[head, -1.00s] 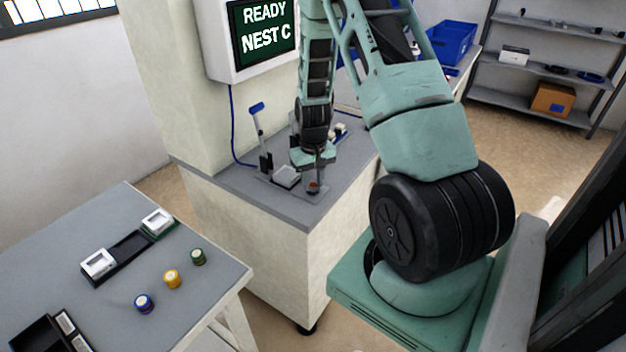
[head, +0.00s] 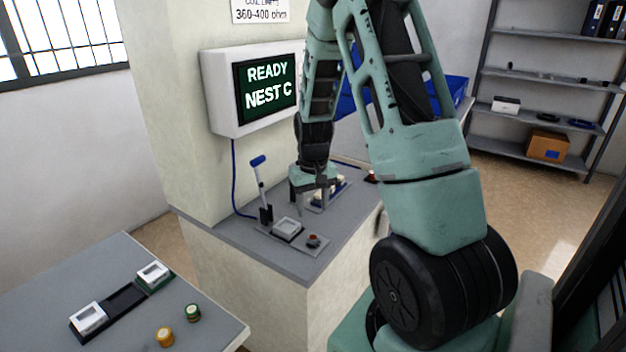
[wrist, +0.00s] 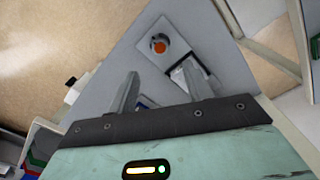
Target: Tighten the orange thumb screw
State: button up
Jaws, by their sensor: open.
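The orange thumb screw (head: 313,238) sits on a dark round base at the near end of a grey fixture plate on the counter. In the wrist view, its orange top (wrist: 159,47) shows uncovered beyond my fingertips. My gripper (head: 309,204) is open and empty, above the counter and behind the screw, apart from it. The wrist view shows both fingers (wrist: 160,74) spread with nothing between them. A pale square nest (head: 287,228) lies beside the screw on the same plate. Whether the screw is tight cannot be told.
A blue-handled lever (head: 260,180) stands upright left of the nest. A screen (head: 266,85) on the pillar reads "READY NEST C". Small parts and a red button (head: 371,176) are behind my gripper. A side table (head: 60,285) holds two pale units and coloured round pieces.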

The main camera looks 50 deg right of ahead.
notch_tip(320, 180, up, 8)
dwell(0.8)
jog(key=s+a+r+n, duration=0.1)
jog(key=a+n, duration=0.2)
jog(key=a, duration=1.1)
jog(key=s+a+r+n, duration=0.15)
jog(key=a+n, duration=0.25)
jog(key=a, duration=0.9)
jog(key=s+a+n, duration=0.6)
jog(key=s+a, duration=0.7)
jog(key=s, duration=0.2)
jog(key=shift+s+a+r+y, duration=0.25)
jog(key=shift+s+r+y, duration=0.05)
